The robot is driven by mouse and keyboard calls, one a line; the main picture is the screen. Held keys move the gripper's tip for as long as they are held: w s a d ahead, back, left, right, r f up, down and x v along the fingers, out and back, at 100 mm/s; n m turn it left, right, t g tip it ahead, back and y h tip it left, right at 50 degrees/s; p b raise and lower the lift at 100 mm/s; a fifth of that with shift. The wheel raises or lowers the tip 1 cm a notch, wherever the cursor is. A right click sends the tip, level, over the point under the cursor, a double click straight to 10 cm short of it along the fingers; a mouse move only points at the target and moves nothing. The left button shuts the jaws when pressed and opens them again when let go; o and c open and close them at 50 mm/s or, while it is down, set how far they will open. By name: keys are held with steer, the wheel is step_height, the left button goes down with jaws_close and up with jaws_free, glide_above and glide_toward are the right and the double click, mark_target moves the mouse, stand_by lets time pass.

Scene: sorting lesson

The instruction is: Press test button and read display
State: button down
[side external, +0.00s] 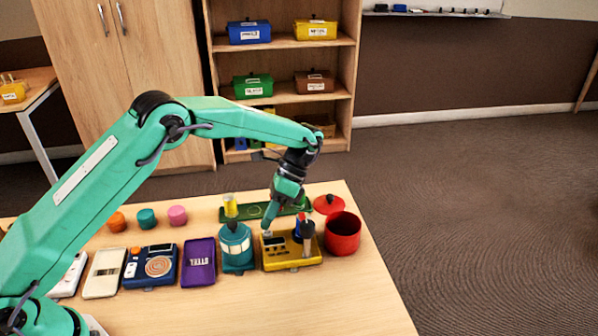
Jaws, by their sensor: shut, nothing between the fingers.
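A yellow box-shaped device (290,264) lies on the wooden table. It has a small dark display (274,241) on its upper left part, too small to read. Dark upright cylinders, one with red on top, stand at its right side. My gripper (267,224) points down, shut and empty. Its tip is at the device's back left corner, close to the display; I cannot tell whether it touches. No separate test button can be made out; the gripper may hide it.
A teal lantern-like object (237,250) stands close to the device's left, a red pot (343,234) to its right. A red lid (328,204) and green tray (240,212) lie behind. A purple tray (199,262) and blue device (150,266) sit further left. The table's front right is clear.

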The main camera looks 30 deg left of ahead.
mark_target(270, 231)
steer(key=shift+f, duration=0.9)
stand_by(1.6)
steer(key=shift+r, duration=0.9)
steer(key=shift+r, duration=0.1)
steer(key=shift+r, duration=2.4)
